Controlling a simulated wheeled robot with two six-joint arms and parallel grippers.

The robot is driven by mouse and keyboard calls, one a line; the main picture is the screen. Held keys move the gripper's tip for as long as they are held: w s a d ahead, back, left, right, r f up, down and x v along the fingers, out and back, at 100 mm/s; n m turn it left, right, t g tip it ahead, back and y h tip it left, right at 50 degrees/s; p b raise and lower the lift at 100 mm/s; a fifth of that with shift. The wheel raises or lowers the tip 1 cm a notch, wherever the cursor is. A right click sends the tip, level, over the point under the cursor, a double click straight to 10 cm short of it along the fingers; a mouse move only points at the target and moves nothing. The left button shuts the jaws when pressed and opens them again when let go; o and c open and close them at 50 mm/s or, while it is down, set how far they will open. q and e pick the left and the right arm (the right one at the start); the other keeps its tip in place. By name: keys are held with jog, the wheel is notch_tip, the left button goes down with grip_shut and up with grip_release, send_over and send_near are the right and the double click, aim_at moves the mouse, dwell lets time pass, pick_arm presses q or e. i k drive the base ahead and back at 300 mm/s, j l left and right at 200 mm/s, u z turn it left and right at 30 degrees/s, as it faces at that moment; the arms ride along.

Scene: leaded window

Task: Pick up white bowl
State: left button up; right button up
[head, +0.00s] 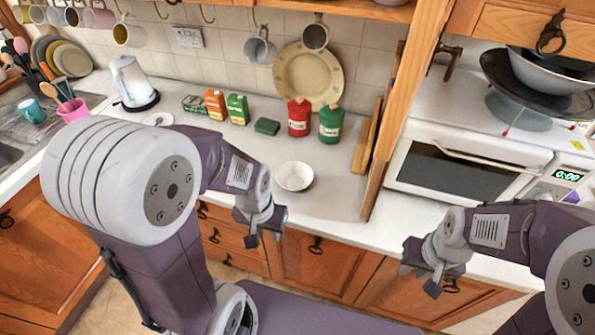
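The white bowl (294,177) stands upright on the white counter, near the middle of the head view, close to the counter's front edge. It looks empty. My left gripper (265,228) is in front of and slightly left of the bowl, apart from it, with its fingers pointing down near the counter edge. My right gripper (422,281) is further right, in front of the cabinet below the microwave, away from the bowl. Both grippers look empty, with their fingers apart.
A red bottle (299,119) and a green bottle (331,124) stand behind the bowl. Small boxes (215,105), a green block (267,126) and a kettle (133,82) are further left. Wooden boards (367,140) and a microwave (465,165) are right. Counter around the bowl is clear.

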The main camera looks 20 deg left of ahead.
aim_at(293, 176)
jog(key=j+u, duration=0.15)
jog(key=j, duration=0.45)
jog(key=i+j+u, duration=0.1)
jog(key=j, duration=0.55)
jog(key=i+j+u, duration=0.15)
jog(key=j, duration=0.45)
